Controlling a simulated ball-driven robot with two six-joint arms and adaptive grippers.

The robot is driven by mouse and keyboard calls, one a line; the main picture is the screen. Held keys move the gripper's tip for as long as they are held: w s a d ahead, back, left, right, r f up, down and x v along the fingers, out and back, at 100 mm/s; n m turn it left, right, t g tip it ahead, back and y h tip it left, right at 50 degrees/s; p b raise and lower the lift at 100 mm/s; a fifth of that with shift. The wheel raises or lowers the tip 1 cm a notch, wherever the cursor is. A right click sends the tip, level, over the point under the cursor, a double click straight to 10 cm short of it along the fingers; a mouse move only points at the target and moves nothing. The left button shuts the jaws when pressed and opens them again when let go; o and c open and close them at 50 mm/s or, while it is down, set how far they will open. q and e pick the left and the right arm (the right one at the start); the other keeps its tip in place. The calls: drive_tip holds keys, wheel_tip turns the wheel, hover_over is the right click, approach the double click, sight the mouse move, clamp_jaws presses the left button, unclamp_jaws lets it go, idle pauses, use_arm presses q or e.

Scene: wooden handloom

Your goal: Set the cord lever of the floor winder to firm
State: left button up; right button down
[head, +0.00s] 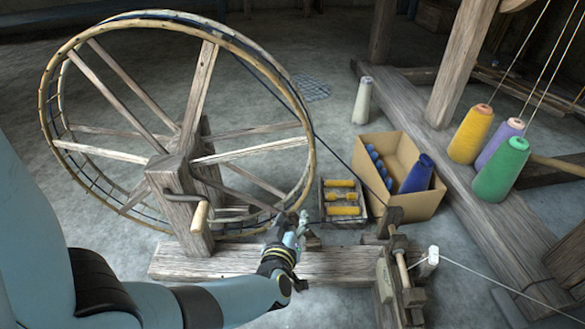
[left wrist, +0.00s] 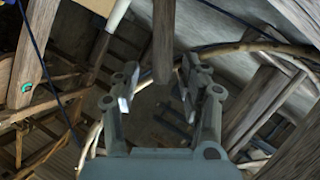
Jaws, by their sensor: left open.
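The floor winder has a large spoked wooden wheel (head: 190,158) on a post, joined to a long low base beam (head: 345,265). A crank with a pale wooden handle (head: 200,217) sits on the post. My left gripper (head: 301,222) is over the base beam, right of the wheel. It is open and empty. In the left wrist view its two fingers (left wrist: 157,92) are spread, and a wooden bar (left wrist: 162,40) stands beyond and between them. This bar may be the cord lever; I cannot tell its setting. In the head view my gripper hides that spot. My right gripper is not in view.
A spindle stand (head: 398,270) with a white bobbin (head: 431,258) is at the beam's right end. A tray of yellow bobbins (head: 343,183) and a cardboard box (head: 405,150) with blue spools stand behind. Large cones (head: 471,133) stand on a timber at right. A dark cord runs from the wheel.

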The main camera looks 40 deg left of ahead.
use_arm(q)
wheel_tip(320, 180, up, 10)
drive_tip(key=shift+f, duration=0.2)
idle(0.3)
